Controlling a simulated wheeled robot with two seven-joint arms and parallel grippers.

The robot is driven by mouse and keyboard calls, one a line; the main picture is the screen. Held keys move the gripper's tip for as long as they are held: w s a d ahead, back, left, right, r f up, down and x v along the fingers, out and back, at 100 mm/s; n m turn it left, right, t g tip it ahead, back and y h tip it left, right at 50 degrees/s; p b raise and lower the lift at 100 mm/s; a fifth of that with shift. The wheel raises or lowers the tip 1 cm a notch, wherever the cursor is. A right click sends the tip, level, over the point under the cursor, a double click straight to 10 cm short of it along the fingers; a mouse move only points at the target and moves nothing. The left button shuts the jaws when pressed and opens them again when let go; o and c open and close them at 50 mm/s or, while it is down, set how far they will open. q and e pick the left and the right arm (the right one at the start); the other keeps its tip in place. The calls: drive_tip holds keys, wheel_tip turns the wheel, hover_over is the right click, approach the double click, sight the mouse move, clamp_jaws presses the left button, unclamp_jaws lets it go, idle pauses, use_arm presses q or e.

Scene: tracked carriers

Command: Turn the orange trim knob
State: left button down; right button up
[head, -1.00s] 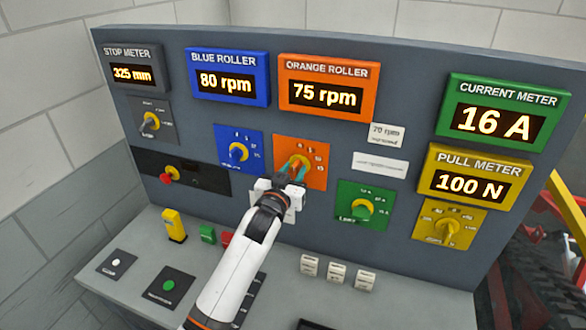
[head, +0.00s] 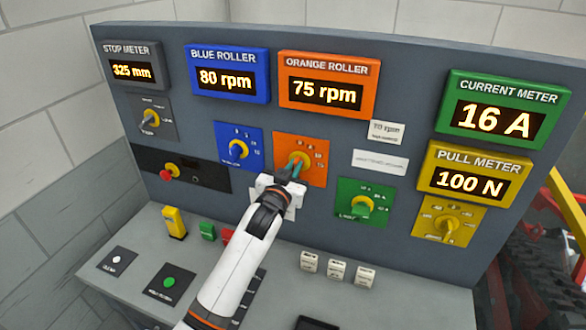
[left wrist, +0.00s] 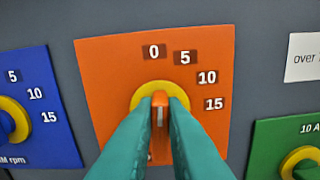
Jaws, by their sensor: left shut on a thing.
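The orange trim knob sits on an orange plate (head: 316,160) in the middle of the upright panel. Its yellow base ring (left wrist: 178,92) and orange grip (left wrist: 159,100) show in the left wrist view, with scale marks 0, 5, 10 and 15 around it. My left gripper (head: 297,168) is shut on the knob's grip, one teal finger on each side. The grip looks close to upright in the wrist view; its lower part is partly hidden between the fingers. The orange roller display (head: 325,92) above reads 75 rpm. My right gripper is not in view.
A blue knob (head: 238,150) is close on the left and a green knob (head: 361,207) on the lower right. A yellow knob (head: 446,228) is farther right. A red knob (head: 166,176) is at the left. Buttons and switches stand on the desk (head: 400,300) below.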

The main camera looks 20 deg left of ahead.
use_arm(q)
drive_tip(key=m, duration=0.4)
drive_tip(key=shift+d+m, duration=0.2)
drive_tip(key=shift+m, duration=0.2)
drive_tip(key=shift+f, duration=0.1)
drive_tip(key=c, duration=1.5)
unclamp_jaws()
drive_tip(key=shift+s+a+b, duration=0.2)
drive_tip(key=shift+s+b, duration=1.35)
drive_tip(key=shift+s, duration=4.5)
